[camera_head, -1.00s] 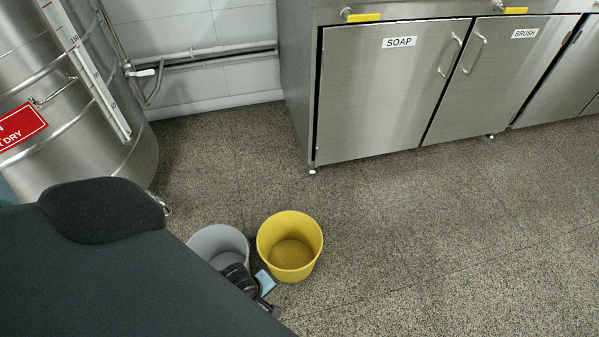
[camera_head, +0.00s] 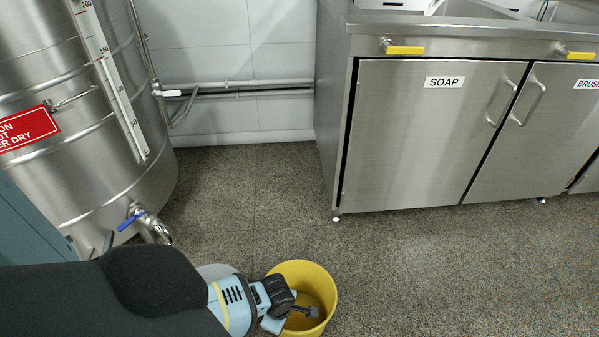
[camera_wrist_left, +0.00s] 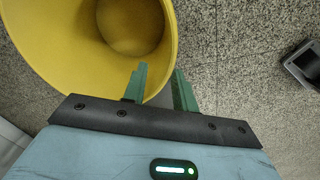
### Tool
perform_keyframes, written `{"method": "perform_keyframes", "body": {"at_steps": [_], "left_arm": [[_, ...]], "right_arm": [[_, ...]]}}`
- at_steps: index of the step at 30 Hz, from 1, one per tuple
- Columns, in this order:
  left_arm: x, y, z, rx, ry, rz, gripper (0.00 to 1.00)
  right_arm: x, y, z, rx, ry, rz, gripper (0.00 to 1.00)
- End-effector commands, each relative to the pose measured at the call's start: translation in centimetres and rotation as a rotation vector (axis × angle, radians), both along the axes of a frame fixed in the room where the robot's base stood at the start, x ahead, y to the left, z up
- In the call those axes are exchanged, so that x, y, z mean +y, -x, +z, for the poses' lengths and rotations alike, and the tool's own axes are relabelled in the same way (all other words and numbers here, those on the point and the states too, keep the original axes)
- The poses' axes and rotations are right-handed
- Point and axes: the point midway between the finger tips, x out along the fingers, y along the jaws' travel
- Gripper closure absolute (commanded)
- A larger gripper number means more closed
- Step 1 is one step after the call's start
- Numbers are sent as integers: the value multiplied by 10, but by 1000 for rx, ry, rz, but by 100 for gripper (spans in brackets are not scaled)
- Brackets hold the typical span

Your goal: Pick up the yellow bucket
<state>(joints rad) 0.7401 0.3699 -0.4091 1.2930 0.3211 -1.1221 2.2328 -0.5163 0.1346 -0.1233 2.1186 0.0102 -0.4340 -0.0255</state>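The yellow bucket (camera_head: 323,285) stands upright on the floor at the bottom centre of the head view. It also fills the upper left of the left wrist view (camera_wrist_left: 70,45), and its inside shows empty. My left gripper (camera_head: 312,311) is at the bucket in the head view, over its opening. In the left wrist view my left gripper (camera_wrist_left: 162,82) has its green fingers apart, one in front of the bucket's inside and one beyond the rim on the right. Whether they touch the wall I cannot tell. My right gripper is not in view.
A grey bucket (camera_head: 214,270) stands just left of the yellow one, mostly hidden by my left arm. A steel tank (camera_head: 110,180) with a blue-handled tap (camera_head: 130,222) is at left. Steel cabinets (camera_head: 420,140) stand at the back right. The floor on the right is clear.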

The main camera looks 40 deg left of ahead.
Motion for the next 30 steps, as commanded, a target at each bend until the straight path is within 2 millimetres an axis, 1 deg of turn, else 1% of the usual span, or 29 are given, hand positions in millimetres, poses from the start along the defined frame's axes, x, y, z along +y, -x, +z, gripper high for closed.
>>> {"method": "perform_keyframes", "body": {"at_steps": [3,5,12,15,19,26,30], "left_arm": [[0,-1,-1,-2,0,0,72],[0,0,-5,-1,0,-1,72],[-2,5,-38,1,-1,-3,72],[-2,3,-48,0,-1,-2,72],[-2,2,-53,-1,1,-1,72],[-2,2,-52,-3,1,-1,72],[-2,2,-52,-2,0,-1,90]], "right_arm": [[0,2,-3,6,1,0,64],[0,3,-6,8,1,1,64],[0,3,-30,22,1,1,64],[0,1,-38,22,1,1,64],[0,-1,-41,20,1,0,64],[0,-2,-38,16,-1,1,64],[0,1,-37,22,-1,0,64]]}}
